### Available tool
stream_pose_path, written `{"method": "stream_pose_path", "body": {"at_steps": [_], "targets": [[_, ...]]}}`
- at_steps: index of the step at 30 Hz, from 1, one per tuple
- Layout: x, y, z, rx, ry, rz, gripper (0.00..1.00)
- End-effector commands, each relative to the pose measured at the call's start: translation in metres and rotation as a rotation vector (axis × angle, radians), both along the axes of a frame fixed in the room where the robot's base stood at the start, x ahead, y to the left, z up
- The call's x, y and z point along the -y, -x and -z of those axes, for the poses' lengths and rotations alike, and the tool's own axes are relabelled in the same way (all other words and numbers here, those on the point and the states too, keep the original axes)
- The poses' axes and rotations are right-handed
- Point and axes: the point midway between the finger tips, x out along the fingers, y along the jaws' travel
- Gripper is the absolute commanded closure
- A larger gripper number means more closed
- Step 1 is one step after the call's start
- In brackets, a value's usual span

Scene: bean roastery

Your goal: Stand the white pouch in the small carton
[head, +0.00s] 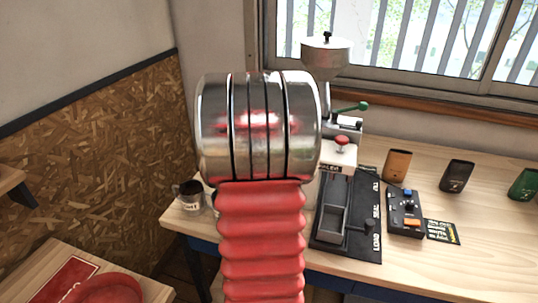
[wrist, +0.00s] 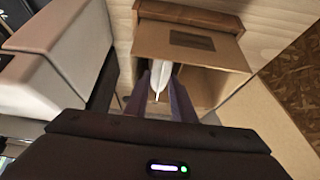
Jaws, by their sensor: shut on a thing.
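In the wrist view my gripper (wrist: 165,92) is shut on the white pouch (wrist: 160,78), which shows as a narrow pale shape between the two dark fingers. The small brown carton (wrist: 228,52) is right by the fingertips, with a dark label on one of its panels and another panel (wrist: 262,108) spread to the right. The pouch's far part lies at the carton's opening; I cannot tell how deep it is or whether it touches the bottom. In the head view my arm hides the gripper, pouch and carton.
A pale machine body (wrist: 62,62) stands close on the left in the wrist view. In the head view a hopper machine (head: 326,55), a sealer with a tray (head: 345,225), a control box (head: 405,212) and orange (head: 397,165), black (head: 456,175) and green (head: 524,184) pouches stand on the bench.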

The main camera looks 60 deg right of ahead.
Motion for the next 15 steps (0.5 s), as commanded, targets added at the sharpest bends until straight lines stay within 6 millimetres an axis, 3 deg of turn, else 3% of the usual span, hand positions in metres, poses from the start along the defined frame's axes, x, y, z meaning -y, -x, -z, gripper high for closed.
{"method": "stream_pose_path", "body": {"at_steps": [2, 3, 11, 15], "targets": [[0.0, -0.0001, -0.0001, 0.0, 0.0, 0.0, 1.0], [0.0, -0.0001, -0.0001, 0.0, 0.0, 0.0, 0.74], [-0.0001, -0.0002, -0.0002, 0.0, 0.0, 0.0, 0.56], [-0.0002, -0.0003, -0.0002, 0.0, 0.0, 0.0, 0.55]]}}
